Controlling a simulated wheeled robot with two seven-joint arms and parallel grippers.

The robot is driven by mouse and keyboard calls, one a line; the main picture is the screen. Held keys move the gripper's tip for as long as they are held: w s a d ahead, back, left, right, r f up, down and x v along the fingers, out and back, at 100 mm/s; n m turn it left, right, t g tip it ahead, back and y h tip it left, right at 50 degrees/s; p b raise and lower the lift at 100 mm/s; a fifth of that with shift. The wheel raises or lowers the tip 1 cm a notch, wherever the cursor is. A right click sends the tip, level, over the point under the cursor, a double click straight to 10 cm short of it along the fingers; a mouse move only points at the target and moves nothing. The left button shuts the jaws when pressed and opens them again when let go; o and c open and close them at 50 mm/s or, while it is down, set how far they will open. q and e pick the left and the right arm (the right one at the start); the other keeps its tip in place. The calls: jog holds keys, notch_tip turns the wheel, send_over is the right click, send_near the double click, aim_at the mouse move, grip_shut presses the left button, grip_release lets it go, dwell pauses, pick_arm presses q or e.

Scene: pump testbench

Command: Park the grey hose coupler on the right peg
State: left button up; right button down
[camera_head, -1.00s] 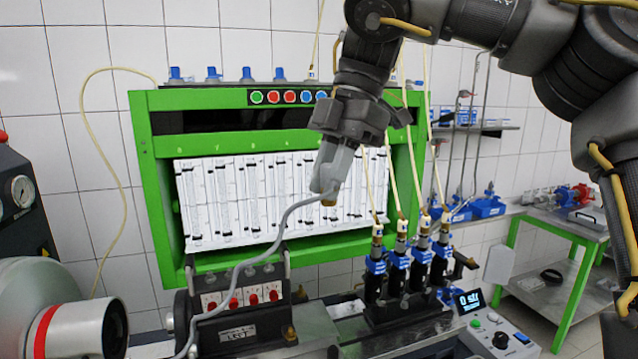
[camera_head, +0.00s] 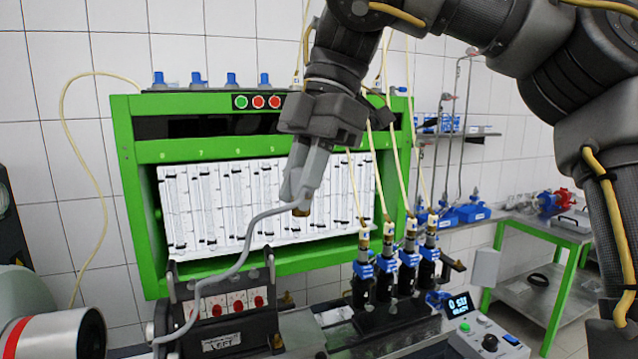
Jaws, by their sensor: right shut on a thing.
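My right gripper (camera_head: 302,190) comes down from the top, its fingers pointing down in front of the gauge panel. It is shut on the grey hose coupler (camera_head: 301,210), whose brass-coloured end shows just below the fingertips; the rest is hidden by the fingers. The grey hose (camera_head: 240,262) curves from the coupler down and left to the lower left, passing in front of the black block with a "LEFT" plate (camera_head: 222,342). The coupler hangs in the air above and right of that block. I cannot make out the right peg. My left gripper is not in view.
A green frame (camera_head: 125,200) holds the white gauge panel (camera_head: 237,200) behind the gripper. Several black-and-blue injectors (camera_head: 385,275) with yellow hoses stand right of the coupler. A control box with a display (camera_head: 459,303) sits at lower right. A white cylinder with a red band (camera_head: 60,335) is at lower left.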

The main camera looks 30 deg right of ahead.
jog(key=w+a+p, duration=0.3)
jog(key=a+p, duration=0.4)
jog(key=a, duration=1.2)
jog(key=w+a+p, duration=0.2)
jog(key=a+p, duration=0.6)
jog(key=a, duration=1.2)
jog(key=shift+w+a, duration=0.25)
jog(key=shift+w, duration=0.15)
jog(key=shift+d+f, duration=0.1)
jog(key=shift+f, duration=0.05)
